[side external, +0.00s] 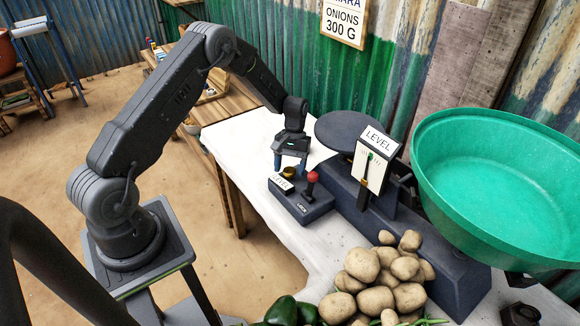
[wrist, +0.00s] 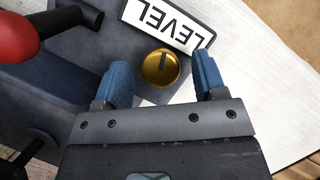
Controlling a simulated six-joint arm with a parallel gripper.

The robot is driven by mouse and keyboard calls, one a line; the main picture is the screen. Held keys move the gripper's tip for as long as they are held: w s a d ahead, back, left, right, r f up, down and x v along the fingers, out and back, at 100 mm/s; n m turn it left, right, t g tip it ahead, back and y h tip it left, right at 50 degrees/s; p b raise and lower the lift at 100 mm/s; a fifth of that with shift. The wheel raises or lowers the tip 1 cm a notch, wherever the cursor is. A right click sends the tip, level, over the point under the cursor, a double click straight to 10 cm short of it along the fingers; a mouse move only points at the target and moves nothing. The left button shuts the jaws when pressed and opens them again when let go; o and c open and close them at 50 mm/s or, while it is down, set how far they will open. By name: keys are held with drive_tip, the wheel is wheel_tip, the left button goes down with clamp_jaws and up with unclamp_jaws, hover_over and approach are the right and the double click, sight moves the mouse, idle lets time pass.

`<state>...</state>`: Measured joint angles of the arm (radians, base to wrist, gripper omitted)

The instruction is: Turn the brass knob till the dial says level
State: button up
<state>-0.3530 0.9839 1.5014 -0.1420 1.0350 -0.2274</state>
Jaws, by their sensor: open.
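The brass knob (wrist: 161,67) is a round gold disc with a dark slot line, set on a dark box beside a white LEVEL label (wrist: 167,22). In the side view the knob (side external: 289,172) sits on the small box (side external: 303,201), behind its label. My gripper (wrist: 160,82) is open, with one blue finger on either side of the knob in the wrist view, touching nothing that I can tell. In the side view my gripper (side external: 290,166) hangs above the box, just behind the knob. The dial (side external: 371,168), under a LEVEL sign (side external: 378,140), has a dark pointer and a small green mark; its exact reading is too small to tell.
A red-topped lever (side external: 312,180) stands beside the knob; its red ball (wrist: 15,38) is close by in the wrist view. The balance's dark plate (side external: 350,130), green basin (side external: 500,185) and potatoes (side external: 385,280) lie to the right and front. White table surface (side external: 240,145) is clear to the left.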

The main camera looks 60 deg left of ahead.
drive_tip(key=v, duration=1.4)
drive_tip(key=shift+f, duration=0.1)
drive_tip(key=s+d+r+m+t+y, duration=0.1)
drive_tip(key=s+d+r+m+t, duration=0.1)
drive_tip(key=s+d+r, duration=0.45)
drive_tip(key=s+d+r+m+t+y, duration=0.15)
drive_tip(key=s+d+r, duration=0.25)
drive_tip(key=r, duration=0.6)
drive_tip(key=s+d+m+t, duration=0.2)
drive_tip(key=s+d, duration=0.1)
drive_tip(key=s, duration=0.5)
drive_tip(key=s+d+r+m+t, duration=0.1)
drive_tip(key=s+d+m+t, duration=0.1)
drive_tip(key=s, duration=0.7)
drive_tip(key=shift+d+r+t, duration=0.3)
drive_tip(key=shift+d+t, duration=0.45)
idle(0.6)
